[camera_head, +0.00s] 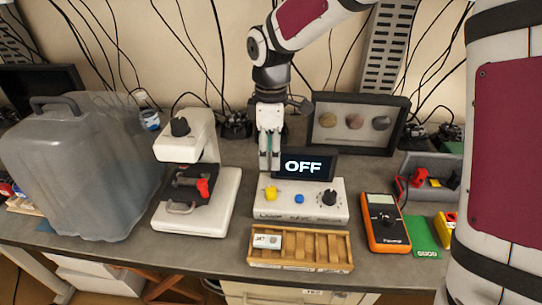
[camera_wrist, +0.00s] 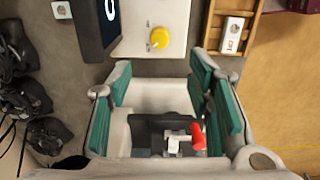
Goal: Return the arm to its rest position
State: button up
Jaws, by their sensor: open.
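My gripper (camera_head: 269,160) hangs pointing down behind the left part of the white control box (camera_head: 300,208), just left of the black display (camera_head: 308,166) reading OFF. In the wrist view my gripper (camera_wrist: 162,95) has its green-padded fingers spread apart with nothing held between them. The white device with a red lever (camera_wrist: 198,137) shows below and between the fingers in that view. The box's yellow knob (camera_wrist: 159,38) is just beyond the fingertips and apart from them. My arm comes down from the top of the head view.
A wooden tray (camera_head: 300,267) holds a small white block (camera_head: 267,241) at its left. An orange multimeter (camera_head: 385,222) and grey bin (camera_head: 432,170) are right. The white device (camera_head: 200,208) and a large translucent jug (camera_head: 85,165) are left. A framed display (camera_head: 357,145) stands behind.

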dwell(0.3)
jog(key=s+d+r+m+t, duration=0.1)
jog(key=s+d+r+m, duration=0.3)
jog(key=s, duration=0.4)
jog(key=s+d+r+m+t, duration=0.2)
jog(key=s+d+r+m, duration=0.3)
jog(key=s, duration=0.3)
jog(key=s+d+r+m+t, duration=0.2)
jog(key=s+d+r+m, duration=0.2)
jog(key=s+m, duration=0.3)
jog(key=shift+s+d+r, duration=0.2)
jog(key=shift+s+d, duration=0.3)
jog(key=shift+s, duration=0.15)
